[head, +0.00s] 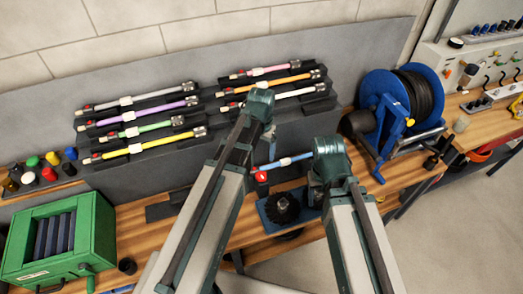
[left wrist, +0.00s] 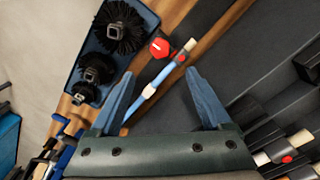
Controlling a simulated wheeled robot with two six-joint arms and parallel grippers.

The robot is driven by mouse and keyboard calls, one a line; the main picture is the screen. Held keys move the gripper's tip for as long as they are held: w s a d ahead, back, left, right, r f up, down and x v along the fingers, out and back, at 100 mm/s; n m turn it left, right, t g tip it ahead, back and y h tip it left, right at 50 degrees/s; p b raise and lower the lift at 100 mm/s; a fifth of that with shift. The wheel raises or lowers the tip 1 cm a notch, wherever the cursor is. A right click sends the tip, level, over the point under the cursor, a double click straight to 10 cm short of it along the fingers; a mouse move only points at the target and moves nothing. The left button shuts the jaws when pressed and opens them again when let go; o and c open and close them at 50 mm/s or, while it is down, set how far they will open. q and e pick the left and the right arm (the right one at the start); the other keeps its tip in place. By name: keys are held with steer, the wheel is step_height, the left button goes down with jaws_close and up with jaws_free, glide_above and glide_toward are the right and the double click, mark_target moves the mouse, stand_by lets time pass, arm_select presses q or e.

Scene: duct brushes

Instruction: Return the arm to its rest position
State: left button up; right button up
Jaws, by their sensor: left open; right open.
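My left gripper (left wrist: 160,88) is open and empty in the left wrist view, its two blue fingers spread. A blue rod (left wrist: 148,92) with a red knob (left wrist: 160,47) lies beyond and between the fingers, apart from them as far as I can tell. In the head view the blue rod (head: 287,161) shows between my two arms, and the left gripper (head: 269,133) is mostly hidden by its own arm. My right gripper (head: 315,190) is largely hidden behind its wrist, near the blue brush tray, and holds nothing that I can see.
Black round brushes (head: 283,208) sit in a blue tray (left wrist: 73,92). Coloured rods lie on a left rack (head: 150,145) and a right rack (head: 318,104). A blue cable reel (head: 385,100) stands right; a green box (head: 95,225) stands left. Some bare wooden bench (head: 140,215) is clear.

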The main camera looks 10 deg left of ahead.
arm_select(q)
steer(key=shift+r, duration=0.15)
steer(key=s+d+f+m+y+b, duration=0.1)
steer(key=s+d+f+b, duration=0.8)
steer(key=s, duration=0.4)
steer(key=shift+s+d+f+b, duration=0.15)
steer(key=shift+d+f+b, duration=0.1)
steer(key=shift+f+b, duration=0.15)
